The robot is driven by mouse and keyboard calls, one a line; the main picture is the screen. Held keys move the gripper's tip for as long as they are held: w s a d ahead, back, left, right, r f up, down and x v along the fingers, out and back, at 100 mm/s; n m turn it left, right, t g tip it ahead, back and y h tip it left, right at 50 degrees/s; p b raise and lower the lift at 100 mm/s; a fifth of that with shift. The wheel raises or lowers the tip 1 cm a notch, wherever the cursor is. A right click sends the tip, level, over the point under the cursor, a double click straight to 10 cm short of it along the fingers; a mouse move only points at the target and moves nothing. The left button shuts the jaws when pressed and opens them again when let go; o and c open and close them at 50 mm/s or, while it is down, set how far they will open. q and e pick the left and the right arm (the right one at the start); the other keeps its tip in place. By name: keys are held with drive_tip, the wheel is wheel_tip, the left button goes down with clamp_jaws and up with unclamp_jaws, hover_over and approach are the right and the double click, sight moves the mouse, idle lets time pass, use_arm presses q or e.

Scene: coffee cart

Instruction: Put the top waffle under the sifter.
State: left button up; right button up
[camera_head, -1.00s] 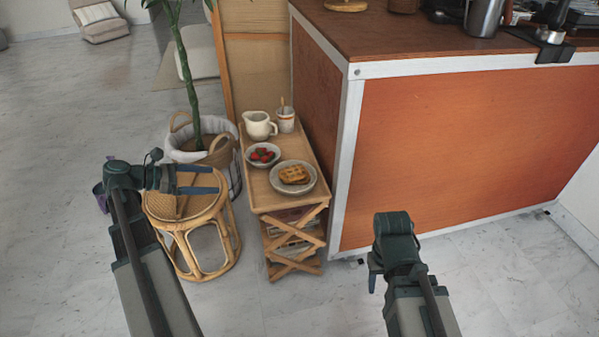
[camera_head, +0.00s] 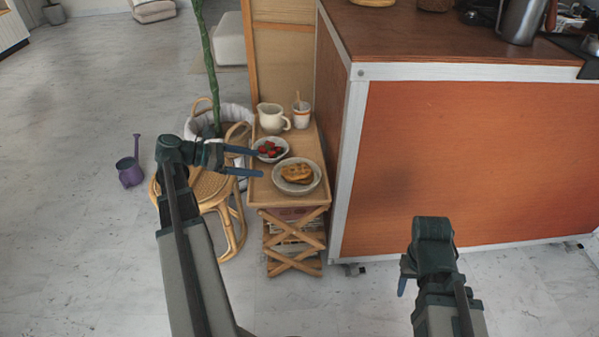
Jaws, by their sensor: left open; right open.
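Golden-brown waffles (camera_head: 297,173) lie on a grey plate (camera_head: 280,188) at the near end of a small wooden tray table (camera_head: 290,204). I cannot tell how many are stacked. My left gripper (camera_head: 261,161) is open and empty, its fingers pointing right over the table's left edge, close to the plate and the strawberry bowl. My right gripper (camera_head: 403,287) is low in front of the orange cart, far right of the plate; its fingers are mostly hidden behind its own body. I cannot make out a sifter.
A bowl of strawberries (camera_head: 270,149), a cream pitcher (camera_head: 272,118) and a cup (camera_head: 302,115) stand behind the plate. A wicker stool (camera_head: 213,185) is left of the table. The orange cart (camera_head: 450,160) rises close on the right, with items on its wooden top.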

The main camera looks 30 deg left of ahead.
use_arm(q)
drive_tip(key=b, duration=0.2)
approach(293, 170)
drive_tip(key=x, duration=0.3)
drive_tip(key=shift+d+r, duration=0.15)
drive_tip(key=shift+w+d+b, duration=0.3)
drive_tip(key=shift+w+d, duration=0.15)
drive_tip(key=shift+w+d+f+b, duration=0.25)
drive_tip(key=shift+f+b, duration=0.1)
drive_tip(key=shift+f, duration=0.1)
drive_tip(key=b+x, duration=0.1)
drive_tip(key=x, duration=0.2)
drive_tip(key=shift+w+f+b, duration=0.1)
drive_tip(key=shift+f+b, duration=0.25)
drive_tip(key=shift+b, duration=0.05)
drive_tip(key=shift+w+d, duration=0.3)
drive_tip(key=shift+c, duration=0.3)
